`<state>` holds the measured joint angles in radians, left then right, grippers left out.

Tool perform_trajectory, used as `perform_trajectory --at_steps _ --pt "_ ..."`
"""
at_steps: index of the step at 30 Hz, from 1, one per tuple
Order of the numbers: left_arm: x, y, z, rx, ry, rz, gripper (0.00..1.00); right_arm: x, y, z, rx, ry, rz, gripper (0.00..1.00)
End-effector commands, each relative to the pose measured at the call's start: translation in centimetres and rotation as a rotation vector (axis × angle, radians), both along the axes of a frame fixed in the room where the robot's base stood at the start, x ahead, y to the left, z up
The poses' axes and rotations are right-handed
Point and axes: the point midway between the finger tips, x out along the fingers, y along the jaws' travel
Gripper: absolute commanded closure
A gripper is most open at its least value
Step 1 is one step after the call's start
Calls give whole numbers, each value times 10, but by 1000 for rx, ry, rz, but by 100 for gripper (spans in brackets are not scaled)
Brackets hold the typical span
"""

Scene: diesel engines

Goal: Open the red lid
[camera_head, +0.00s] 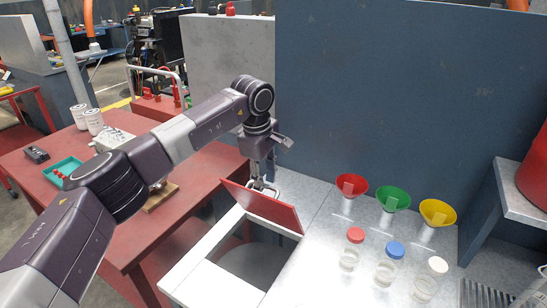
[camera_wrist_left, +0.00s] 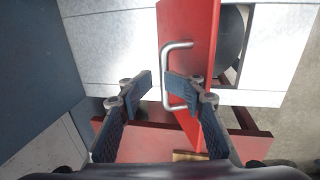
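The red lid (camera_head: 268,209) stands tilted up at the far side of the square opening (camera_head: 250,255) in the light worktop. It also shows in the left wrist view (camera_wrist_left: 193,30), with its metal bar handle (camera_wrist_left: 178,45) facing my left gripper. My left gripper (camera_head: 262,186) is behind the raised lid, at its handle side. In the left wrist view the two fingers (camera_wrist_left: 158,85) are apart, with the handle bar close against the right finger, which seems to reach inside the loop. My right gripper is in neither view.
Red, green and yellow funnels (camera_head: 440,211) and several capped jars (camera_head: 386,265) stand right of the opening. A dark blue panel (camera_head: 410,90) rises behind. A red table (camera_head: 120,235) with a teal tray (camera_head: 63,171) is at left.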

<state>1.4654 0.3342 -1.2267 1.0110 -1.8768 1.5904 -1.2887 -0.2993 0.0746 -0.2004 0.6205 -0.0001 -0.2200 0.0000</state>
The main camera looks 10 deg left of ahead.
Motion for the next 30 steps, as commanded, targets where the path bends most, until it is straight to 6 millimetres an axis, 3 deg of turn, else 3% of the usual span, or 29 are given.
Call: perform_trajectory --at_steps 30 --pt "47 -17 48 0 -3 0 74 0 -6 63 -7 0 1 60"
